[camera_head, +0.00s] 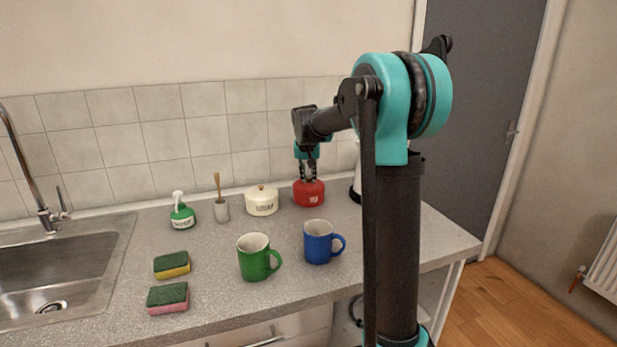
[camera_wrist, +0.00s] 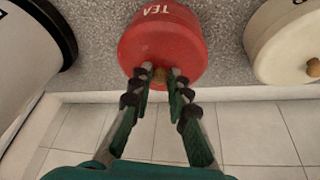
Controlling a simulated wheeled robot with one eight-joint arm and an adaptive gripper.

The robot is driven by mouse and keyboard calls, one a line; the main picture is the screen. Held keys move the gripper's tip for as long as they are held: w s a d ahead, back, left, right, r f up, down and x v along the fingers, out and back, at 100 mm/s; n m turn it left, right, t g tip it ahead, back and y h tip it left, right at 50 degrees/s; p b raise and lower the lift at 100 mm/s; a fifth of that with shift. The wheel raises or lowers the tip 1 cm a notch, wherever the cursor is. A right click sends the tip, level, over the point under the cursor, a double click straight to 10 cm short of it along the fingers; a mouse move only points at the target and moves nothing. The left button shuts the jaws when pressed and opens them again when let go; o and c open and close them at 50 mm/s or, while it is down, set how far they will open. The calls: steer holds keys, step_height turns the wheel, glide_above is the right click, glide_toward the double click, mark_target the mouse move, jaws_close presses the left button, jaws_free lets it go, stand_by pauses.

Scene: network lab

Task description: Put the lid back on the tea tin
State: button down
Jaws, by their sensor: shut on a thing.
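The red tea tin (camera_head: 311,199) stands at the back of the counter, and its TEA label (camera_wrist: 160,11) faces the top edge of the wrist view. The red lid (camera_wrist: 160,42) lies over the tin's top. I see no clear gap between them, but cannot tell if it is fully seated. My gripper (camera_head: 307,178) points down from above. In the wrist view my gripper (camera_wrist: 161,73) is shut on the lid's small tan knob (camera_wrist: 160,76), one finger on each side. The fingers partly hide the lid in the head view.
A cream lidded tin (camera_head: 262,202) stands just left of the tea tin. A white and black container (camera_head: 355,185) stands to its right, partly behind my arm. A blue mug (camera_head: 318,243) and green mug (camera_head: 254,260) stand in front. The tiled wall (camera_head: 240,135) is close behind.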

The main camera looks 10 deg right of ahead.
steer(key=c, duration=1.4)
jaws_free()
steer(key=shift+o, duration=0.4)
steer(key=o, duration=0.4)
steer(key=shift+o, duration=0.2)
steer(key=shift+r, duration=0.1)
steer(key=shift+r, duration=3.4)
